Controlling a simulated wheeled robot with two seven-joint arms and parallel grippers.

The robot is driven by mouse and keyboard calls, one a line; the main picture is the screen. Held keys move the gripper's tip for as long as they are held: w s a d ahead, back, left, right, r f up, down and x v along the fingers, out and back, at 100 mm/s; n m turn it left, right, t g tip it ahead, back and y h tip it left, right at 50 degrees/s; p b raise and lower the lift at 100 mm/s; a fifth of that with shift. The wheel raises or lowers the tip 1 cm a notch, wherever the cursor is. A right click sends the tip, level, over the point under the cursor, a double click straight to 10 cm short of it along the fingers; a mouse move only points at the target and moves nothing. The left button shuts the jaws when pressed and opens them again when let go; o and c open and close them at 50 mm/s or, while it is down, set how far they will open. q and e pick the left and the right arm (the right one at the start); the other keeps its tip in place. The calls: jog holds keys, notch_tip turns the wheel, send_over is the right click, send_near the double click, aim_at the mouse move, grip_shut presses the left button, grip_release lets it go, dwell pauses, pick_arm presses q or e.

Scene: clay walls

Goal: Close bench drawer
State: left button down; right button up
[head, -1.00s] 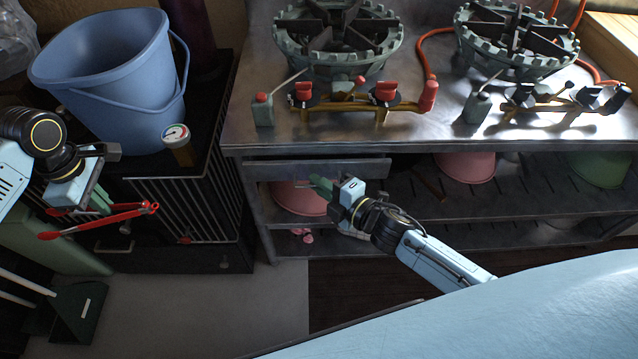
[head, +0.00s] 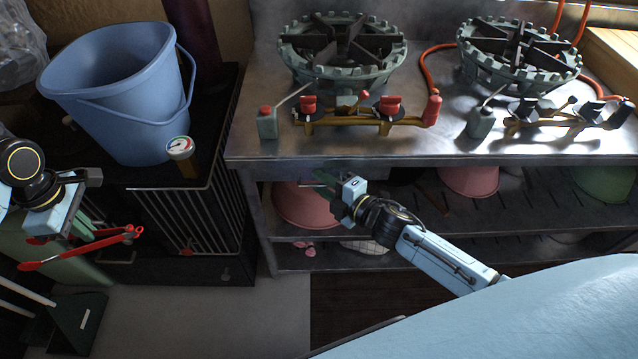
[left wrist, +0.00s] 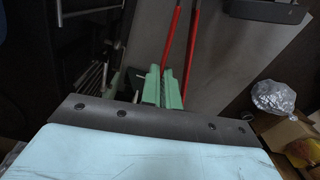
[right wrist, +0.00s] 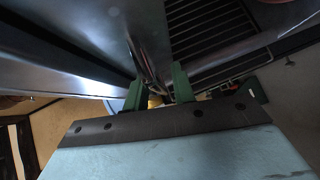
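The bench drawer (head: 345,166) is a dark metal front just under the steel bench top, at its left end. It sits back beneath the top's edge in the head view; any remaining gap is hard to see. My right gripper (head: 325,181) is at the drawer front, fingers pointing toward it. In the right wrist view its green fingers (right wrist: 160,88) are apart, with a metal edge between or just beyond them; contact is unclear. My left gripper (head: 75,228) is far to the left, shut on red tongs (head: 100,244), which also show in the left wrist view (left wrist: 170,40).
Two burners (head: 345,50) stand on the steel bench top (head: 260,145). Pink bowls (head: 300,205) and a green bowl (head: 605,183) are on the shelves below. A blue bucket (head: 120,95) and a gauge (head: 180,148) stand on a black cabinet at left.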

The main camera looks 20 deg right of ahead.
jog(key=shift+w+r, duration=0.15)
jog(key=shift+r, duration=0.2)
